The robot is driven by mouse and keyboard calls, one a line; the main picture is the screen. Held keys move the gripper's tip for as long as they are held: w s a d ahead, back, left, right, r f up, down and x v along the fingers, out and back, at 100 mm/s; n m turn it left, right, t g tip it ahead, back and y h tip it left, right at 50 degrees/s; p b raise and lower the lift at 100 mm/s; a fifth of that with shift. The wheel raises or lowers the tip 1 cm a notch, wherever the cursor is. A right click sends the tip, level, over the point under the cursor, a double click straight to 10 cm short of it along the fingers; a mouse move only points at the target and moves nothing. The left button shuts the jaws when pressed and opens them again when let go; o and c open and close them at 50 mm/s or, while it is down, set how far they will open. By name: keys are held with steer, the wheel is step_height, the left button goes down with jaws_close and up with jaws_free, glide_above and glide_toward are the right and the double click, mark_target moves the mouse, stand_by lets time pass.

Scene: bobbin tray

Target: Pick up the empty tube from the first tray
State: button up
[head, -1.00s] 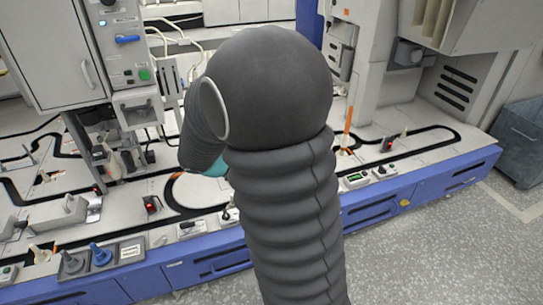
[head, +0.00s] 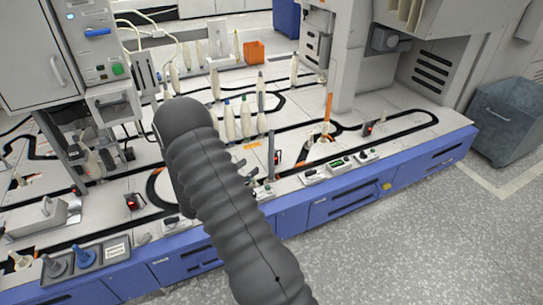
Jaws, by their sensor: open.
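My dark ribbed arm crosses the middle of the head view, and my gripper is hidden behind it. A dark tray (head: 127,239) at the lower left holds a grey peg-like piece (head: 55,266), a blue one (head: 86,256) and a white label. A slim orange tube (head: 327,108) stands upright on the line right of my arm. Several white bobbins, such as one with a blue tip (head: 228,120), stand upright near the middle. I cannot tell which piece is the empty tube or which tray is the first.
The long machine bench has a blue front (head: 330,205) and black curved tracks. A grey control cabinet (head: 45,55) stands at the left and a tall machine (head: 345,60) at the back right. An orange box (head: 254,51) sits at the back.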

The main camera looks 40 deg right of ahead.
mark_target(271, 151)
steer(key=d, duration=0.6)
steer(key=shift+w, duration=0.35)
steer(key=shift+w+d+p, duration=0.15)
steer(key=shift+w+d, duration=0.1)
steer(key=shift+d, duration=0.8)
steer(key=shift+w+d+p, duration=0.15)
steer(key=shift+w+d, duration=0.05)
steer(key=shift+d, duration=0.9)
steer(key=shift+w+d+p, duration=0.15)
steer(key=shift+w+d, duration=0.1)
steer(key=shift+d, duration=0.8)
jaws_close()
